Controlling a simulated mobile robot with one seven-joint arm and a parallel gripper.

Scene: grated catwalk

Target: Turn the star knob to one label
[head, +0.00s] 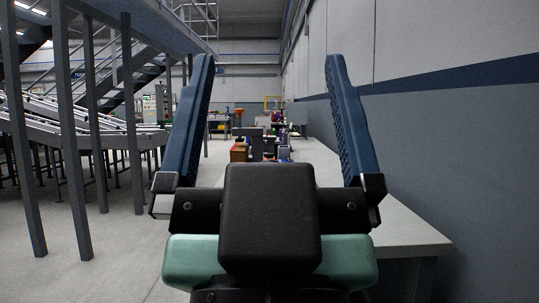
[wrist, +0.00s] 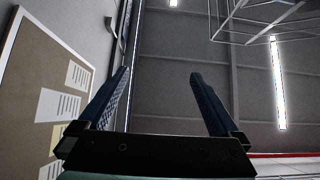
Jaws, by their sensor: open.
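My gripper (head: 269,62) fills the near middle of the head view, with its two blue ridged fingers wide apart and pointing up. Nothing is between them. The wrist view also shows my gripper (wrist: 159,76) open and empty, against the wall and ceiling. I cannot make out the star knob or its labels in either view. My gripper and wrist hide part of the bench in the head view.
A long grey bench (head: 405,226) runs along the right wall, with several small objects at its far end. Steel posts (head: 72,130) and conveyors (head: 60,112) stand left. Floor (head: 95,265) is open between. A notice board (wrist: 38,75) hangs in the wrist view.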

